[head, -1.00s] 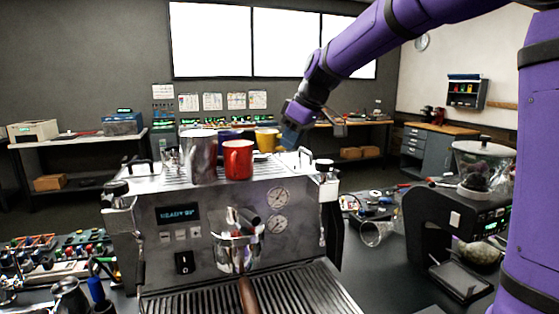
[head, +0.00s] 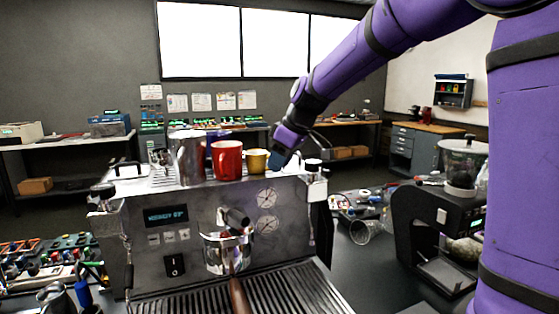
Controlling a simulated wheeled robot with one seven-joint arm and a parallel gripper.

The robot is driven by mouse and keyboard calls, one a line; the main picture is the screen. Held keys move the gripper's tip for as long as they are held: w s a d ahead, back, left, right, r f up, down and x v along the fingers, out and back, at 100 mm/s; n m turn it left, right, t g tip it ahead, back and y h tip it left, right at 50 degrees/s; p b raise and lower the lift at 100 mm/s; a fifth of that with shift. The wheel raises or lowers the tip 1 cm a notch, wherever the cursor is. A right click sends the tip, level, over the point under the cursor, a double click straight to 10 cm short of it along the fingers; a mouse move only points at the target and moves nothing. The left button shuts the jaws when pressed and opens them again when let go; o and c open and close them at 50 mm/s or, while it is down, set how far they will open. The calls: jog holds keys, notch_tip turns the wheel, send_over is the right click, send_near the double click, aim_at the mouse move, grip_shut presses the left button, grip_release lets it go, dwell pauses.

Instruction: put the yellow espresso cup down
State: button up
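The yellow espresso cup (head: 256,161) is upright at the top of the espresso machine (head: 140,219), just right of the red mug (head: 227,161). Its base is level with or very close to the machine's top; I cannot tell if it touches. My gripper (head: 279,157) comes down from the upper right and meets the cup's right side. It appears shut on the cup, though the fingers are small and partly hidden.
A metal pitcher (head: 187,158) stands left of the red mug, with a dark blue mug (head: 216,136) behind. The machine's top is narrow, with a knob (head: 313,165) at its right corner. A grinder (head: 419,220) stands at right.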

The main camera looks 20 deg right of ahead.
jog(key=v, duration=1.2)
jog(key=s+f+m+t+h, duration=0.1)
jog(key=s+f+m, duration=0.3)
jog(key=s, duration=1)
jog(key=s+d+f+m+h, duration=0.1)
jog(key=s+f+m, duration=0.4)
jog(key=s, duration=1)
jog(key=shift+d+f+t+h, duration=0.25)
jog(key=shift+f+t+h, duration=0.15)
jog(key=shift+f+h, duration=0.45)
